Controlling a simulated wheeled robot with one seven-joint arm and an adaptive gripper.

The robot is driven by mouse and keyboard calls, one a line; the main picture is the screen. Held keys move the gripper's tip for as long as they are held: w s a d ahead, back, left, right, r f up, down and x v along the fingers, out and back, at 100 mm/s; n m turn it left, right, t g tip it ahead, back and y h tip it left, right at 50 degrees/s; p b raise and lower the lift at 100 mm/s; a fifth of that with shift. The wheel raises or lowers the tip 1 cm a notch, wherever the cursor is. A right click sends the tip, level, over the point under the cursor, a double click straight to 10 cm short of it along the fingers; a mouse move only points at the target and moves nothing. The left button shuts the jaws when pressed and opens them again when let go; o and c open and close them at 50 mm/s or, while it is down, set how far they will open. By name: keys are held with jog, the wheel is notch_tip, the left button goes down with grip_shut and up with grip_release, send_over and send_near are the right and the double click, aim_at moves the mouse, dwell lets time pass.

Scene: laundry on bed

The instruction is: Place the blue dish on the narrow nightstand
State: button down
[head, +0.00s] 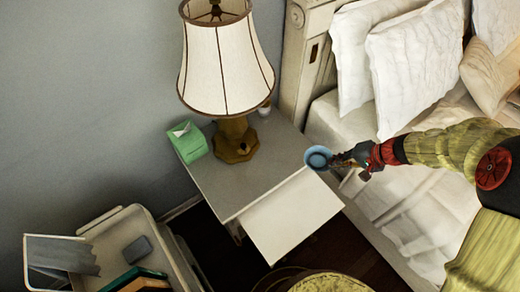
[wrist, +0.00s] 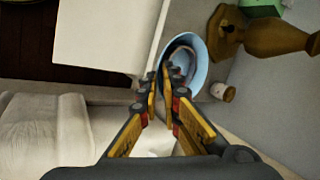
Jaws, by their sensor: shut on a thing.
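The blue dish (head: 318,158) is a small round bowl, held at the right edge of the pale nightstand (head: 212,185) in the head view. My gripper (head: 334,161) reaches in from the right and is shut on the dish's near rim. In the wrist view the dish (wrist: 196,50) lies beyond the fingertips (wrist: 160,78), with part of its rim between them. The nightstand top (wrist: 190,14) shows behind it. I cannot tell whether the dish touches the top or hangs just above it.
A lamp (head: 235,135) and a green tissue box (head: 188,142) stand on the nightstand, with a small jar (wrist: 222,92) near the dish. A white drawer or panel (head: 292,215) juts out in front. The bed (head: 400,210) is right, a cart (head: 112,235) lower left.

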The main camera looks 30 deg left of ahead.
jog(key=s+a+f+m+t+b, duration=0.15)
jog(key=s+a+b, duration=0.25)
jog(key=s+a, duration=1.15)
jog(key=b, duration=0.4)
send_over(249, 181)
jog(key=d, duration=0.1)
jog(key=shift+m+g+y, duration=0.25)
jog(key=shift+y, duration=0.15)
jog(key=f, duration=0.9)
jog(key=shift+s+d+f, duration=0.2)
jog(key=shift+s+f, duration=0.2)
jog(key=shift+w+a+f, duration=0.1)
jog(key=shift+a+f, duration=0.1)
jog(key=shift+f, duration=0.1)
jog(key=shift+a+f+b, duration=0.1)
jog(key=shift+f+b, duration=0.6)
jog(key=shift+f, duration=0.9)
jog(key=shift+f, duration=0.15)
jog(key=c, duration=2.3)
grip_release()
